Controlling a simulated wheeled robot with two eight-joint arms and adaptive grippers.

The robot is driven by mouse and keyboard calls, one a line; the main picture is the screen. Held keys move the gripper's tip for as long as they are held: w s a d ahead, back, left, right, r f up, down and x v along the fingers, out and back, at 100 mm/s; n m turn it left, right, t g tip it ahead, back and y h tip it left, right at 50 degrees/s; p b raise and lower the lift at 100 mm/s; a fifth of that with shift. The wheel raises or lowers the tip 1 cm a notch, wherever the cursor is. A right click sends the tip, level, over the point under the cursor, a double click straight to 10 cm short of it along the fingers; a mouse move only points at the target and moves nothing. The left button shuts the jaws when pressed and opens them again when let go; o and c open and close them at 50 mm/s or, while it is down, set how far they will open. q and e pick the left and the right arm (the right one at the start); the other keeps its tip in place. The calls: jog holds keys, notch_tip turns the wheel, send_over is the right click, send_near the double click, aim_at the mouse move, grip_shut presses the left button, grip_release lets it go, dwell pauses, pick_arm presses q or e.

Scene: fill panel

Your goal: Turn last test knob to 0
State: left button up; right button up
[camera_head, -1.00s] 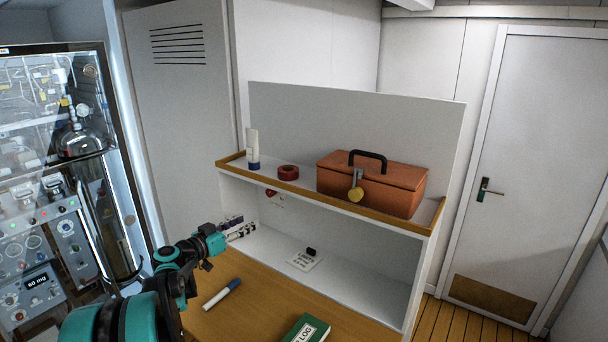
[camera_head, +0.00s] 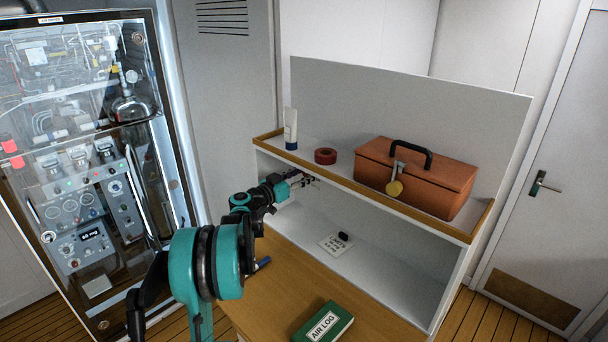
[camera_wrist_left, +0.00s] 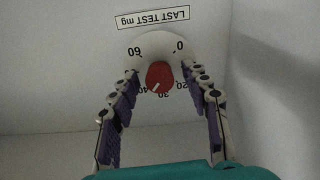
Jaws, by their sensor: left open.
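The red last test knob (camera_wrist_left: 159,76) sits on a round white dial plate (camera_wrist_left: 137,57) on a white wall, seen upside down in the left wrist view. Its white pointer mark points to the lower left in that view, near the 40 marking. The label "LAST TEST mg" (camera_wrist_left: 153,17) is beside it. My left gripper (camera_wrist_left: 161,70) is open, with one finger on each side of the knob; contact is not clear. In the head view my left gripper (camera_head: 308,180) reaches under the shelf, and the knob cannot be made out there. My right gripper is not in view.
The shelf edge (camera_head: 380,192) runs just above my left gripper and carries a tube (camera_head: 290,128), red tape (camera_head: 325,156) and a toolbox (camera_head: 415,178). A note (camera_head: 334,246) and green log book (camera_head: 323,324) lie below. A glass-fronted cabinet (camera_head: 150,75) stands left.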

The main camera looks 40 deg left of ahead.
pick_arm(q)
jog(key=shift+w, duration=0.1)
grip_shut()
